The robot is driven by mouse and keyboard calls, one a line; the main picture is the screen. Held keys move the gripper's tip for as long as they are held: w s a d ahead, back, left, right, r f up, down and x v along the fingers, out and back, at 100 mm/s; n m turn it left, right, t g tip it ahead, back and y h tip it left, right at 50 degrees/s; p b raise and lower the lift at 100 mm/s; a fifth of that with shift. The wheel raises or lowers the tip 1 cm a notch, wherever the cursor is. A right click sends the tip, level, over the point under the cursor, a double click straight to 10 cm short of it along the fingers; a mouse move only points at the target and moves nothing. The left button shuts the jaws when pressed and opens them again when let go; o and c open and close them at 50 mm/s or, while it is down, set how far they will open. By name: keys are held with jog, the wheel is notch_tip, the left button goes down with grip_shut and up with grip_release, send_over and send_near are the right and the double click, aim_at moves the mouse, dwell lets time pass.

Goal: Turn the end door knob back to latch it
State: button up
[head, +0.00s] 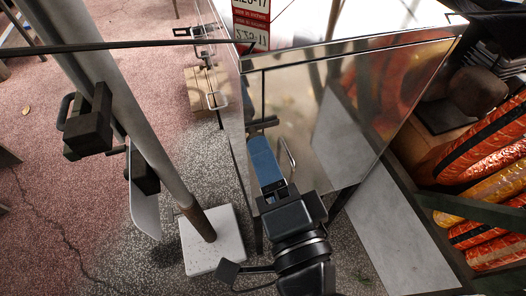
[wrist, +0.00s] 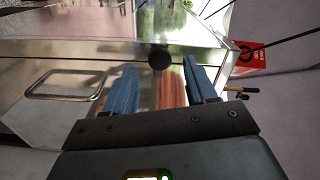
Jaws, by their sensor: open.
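The end door knob (wrist: 160,57) is a dark round knob on the shiny metal end face (wrist: 60,75) of the cart. In the wrist view it shows ahead of my gripper (wrist: 158,76), framed between the two blue fingers. The fingers are open and nothing is held. In the head view my gripper (head: 264,152) is beside the cart's metal end, just below a dark fitting (head: 264,123) that seems to be the knob. I cannot tell how far the fingertips are from it, or how the knob is turned.
A bent metal handle (wrist: 65,85) is left of the knob in the wrist view. A grey pole on a white base (head: 205,252) stands left of my arm. Orange wrapped rolls (head: 490,140) lie at right. A red sign (wrist: 247,58) shows at right. Speckled floor is open at left.

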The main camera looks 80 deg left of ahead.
jog(key=shift+b+v, duration=0.5)
jog(key=shift+v, duration=2.25)
